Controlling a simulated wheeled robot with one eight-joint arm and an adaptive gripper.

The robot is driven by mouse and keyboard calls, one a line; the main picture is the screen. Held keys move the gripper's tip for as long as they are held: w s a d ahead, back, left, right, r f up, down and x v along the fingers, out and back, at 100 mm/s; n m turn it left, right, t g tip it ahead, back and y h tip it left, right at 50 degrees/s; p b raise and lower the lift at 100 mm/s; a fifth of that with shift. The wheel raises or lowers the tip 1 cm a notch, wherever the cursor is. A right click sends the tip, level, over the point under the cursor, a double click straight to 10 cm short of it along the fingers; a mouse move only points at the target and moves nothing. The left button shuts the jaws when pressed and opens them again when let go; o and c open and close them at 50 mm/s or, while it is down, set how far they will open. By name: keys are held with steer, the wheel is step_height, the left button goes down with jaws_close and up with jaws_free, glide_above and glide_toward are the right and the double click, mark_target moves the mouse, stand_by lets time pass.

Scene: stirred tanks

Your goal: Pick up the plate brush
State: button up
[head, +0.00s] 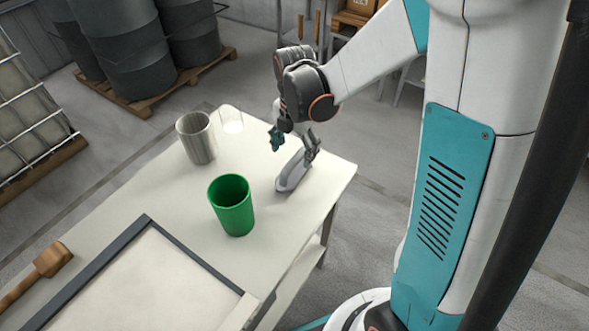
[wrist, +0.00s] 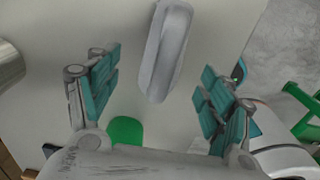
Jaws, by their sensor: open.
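The plate brush (head: 291,173) appears to be the long grey piece with rounded ends lying on the white table near its right edge. In the wrist view the plate brush (wrist: 167,50) lies lengthwise, slightly tilted, ahead of and between my fingers; its bristles cannot be made out. My gripper (head: 293,146) is just above it, pointing down. In the wrist view my gripper (wrist: 160,82) has its teal finger pads wide apart, with nothing between them being held. One finger partly covers the brush's right side in the head view.
A green cup (head: 232,206) stands close in front of the brush. A grey metal cup (head: 196,138) and a clear glass (head: 231,120) stand behind to the left. A dark-framed tray (head: 197,262) and a wooden mallet (head: 48,262) lie toward the front left.

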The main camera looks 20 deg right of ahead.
mark_target(295, 170)
steer(key=f+b, duration=0.1)
steer(key=f, duration=0.1)
steer(key=f+b, duration=0.1)
steer(key=f, duration=0.2)
steer(key=f+b, duration=0.1)
steer(key=f, duration=0.2)
steer(key=shift+s+f, duration=0.2)
steer(key=shift+s, duration=0.1)
steer(key=shift+r, duration=0.1)
steer(key=shift+c, duration=0.4)
steer(key=c, duration=1.3)
steer(key=shift+o, duration=0.2)
steer(key=shift+r, duration=0.1)
step_height(295, 170, up, 20)
steer(key=p, duration=0.6)
steer(key=shift+p, duration=0.35)
